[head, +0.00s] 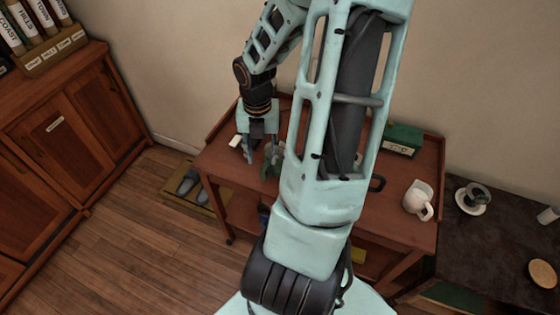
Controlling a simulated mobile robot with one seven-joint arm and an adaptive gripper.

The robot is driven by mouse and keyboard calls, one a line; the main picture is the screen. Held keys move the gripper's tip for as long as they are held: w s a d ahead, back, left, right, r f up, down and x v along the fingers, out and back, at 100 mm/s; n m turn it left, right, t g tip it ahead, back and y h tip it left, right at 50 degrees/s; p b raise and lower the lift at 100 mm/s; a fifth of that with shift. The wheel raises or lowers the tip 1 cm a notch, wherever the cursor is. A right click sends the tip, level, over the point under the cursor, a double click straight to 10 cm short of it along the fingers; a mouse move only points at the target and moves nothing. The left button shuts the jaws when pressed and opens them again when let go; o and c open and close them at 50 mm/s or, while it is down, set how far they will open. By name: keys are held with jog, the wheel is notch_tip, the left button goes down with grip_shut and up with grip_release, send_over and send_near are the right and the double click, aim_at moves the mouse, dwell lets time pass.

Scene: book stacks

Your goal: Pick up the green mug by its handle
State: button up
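The right finger overlaps the green object in the picture. I cannot tell whether they touch.
The wooden cart (425,165) also holds a white pitcher (417,198), a green box (401,142) and a small white item (235,142). A cup on a saucer (470,208) stands on a dark counter (495,245) at right. A wooden cabinet (70,130) is at left.

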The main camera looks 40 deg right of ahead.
aim_at(264, 171)
jog(key=shift+n, duration=0.3)
jog(key=f, duration=0.2)
jog(key=f+b, duration=0.1)
jog(key=f, duration=0.1)
jog(key=f+b, duration=0.1)
jog(key=shift+s+f, duration=0.3)
jog(key=shift+f, duration=0.1)
jog(key=shift+w+d+f+b, duration=0.2)
jog(key=shift+f+b, duration=0.4)
jog(key=shift+f, duration=0.75)
jog(key=shift+w+d+f+b, duration=0.15)
jog(key=shift+f+b, duration=0.4)
jog(key=shift+f, duration=0.8)
jog(key=shift+a, duration=0.1)
jog(key=shift+c, duration=0.4)
grip_shut()
